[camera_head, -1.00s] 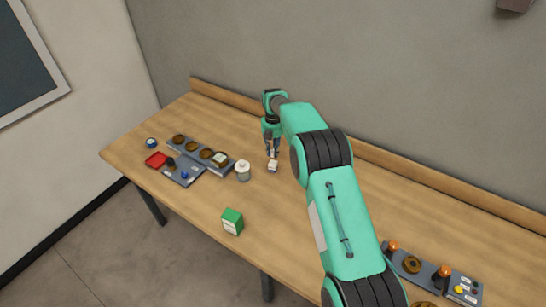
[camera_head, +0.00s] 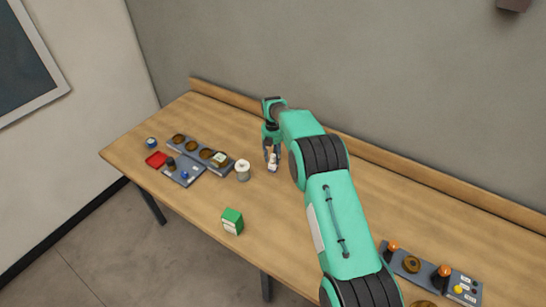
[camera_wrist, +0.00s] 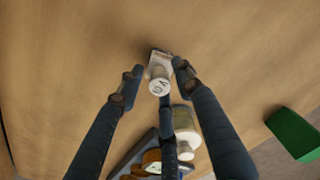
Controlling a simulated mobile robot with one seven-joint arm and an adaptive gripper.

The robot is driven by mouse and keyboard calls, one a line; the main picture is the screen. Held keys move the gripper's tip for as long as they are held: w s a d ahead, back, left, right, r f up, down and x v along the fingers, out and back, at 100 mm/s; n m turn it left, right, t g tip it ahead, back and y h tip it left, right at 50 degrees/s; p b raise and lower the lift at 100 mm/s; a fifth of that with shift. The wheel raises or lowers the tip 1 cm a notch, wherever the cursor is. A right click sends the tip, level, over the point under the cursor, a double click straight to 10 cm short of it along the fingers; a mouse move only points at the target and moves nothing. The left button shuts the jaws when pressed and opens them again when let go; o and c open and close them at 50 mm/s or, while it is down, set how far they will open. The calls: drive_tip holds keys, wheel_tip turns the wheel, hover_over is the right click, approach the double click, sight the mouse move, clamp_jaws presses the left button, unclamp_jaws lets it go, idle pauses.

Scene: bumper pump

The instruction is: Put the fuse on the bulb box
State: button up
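A small white piece, which looks like the fuse (camera_head: 272,167), stands on the table under my gripper (camera_head: 272,156). In the wrist view the fuse (camera_wrist: 159,80) shows a round white end with dark marks and a pale block behind it. My gripper's fingers (camera_wrist: 156,73) are apart on either side of it, with small gaps visible. A green and white carton (camera_head: 232,221), probably the bulb box, stands nearer the table's front edge. Its green side shows in the wrist view (camera_wrist: 293,135) at the right.
A pale round jar or spool (camera_head: 243,171) stands close left of the fuse. Another control panel (camera_head: 463,289) is at lower right. The table between fuse and carton is clear.

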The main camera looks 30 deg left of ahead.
sight(273, 155)
drive_tip(key=shift+r, duration=0.2)
wheel_tip(273, 155, up, 12)
idle(0.9)
idle(0.5)
